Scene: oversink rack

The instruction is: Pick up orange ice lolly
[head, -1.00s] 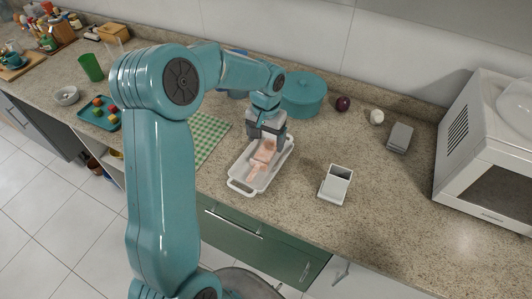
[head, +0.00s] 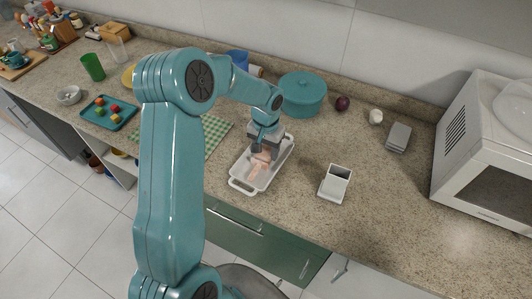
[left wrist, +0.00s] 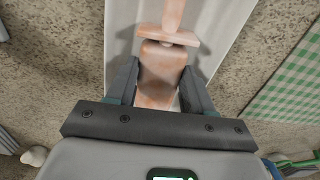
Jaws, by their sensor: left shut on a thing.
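The orange ice lolly (head: 258,162), pale salmon-orange, is in the white tray (head: 236,184) on the counter. In the left wrist view the lolly (left wrist: 162,70) has a wide block, a crosswise bar and a narrow stick-like part pointing away. My left gripper (head: 263,151) is down in the tray. In the left wrist view the left gripper (left wrist: 160,66) has its fingers on either side of the wide block, shut on it. Whether the lolly touches the tray floor cannot be told. My right gripper is in neither view.
A green checked cloth (head: 213,131) lies left of the tray. A teal lidded pot (head: 303,94) stands behind it. A small white square container (head: 337,180) stands to the right, with a microwave (head: 490,150) farther right. The counter between those two is clear.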

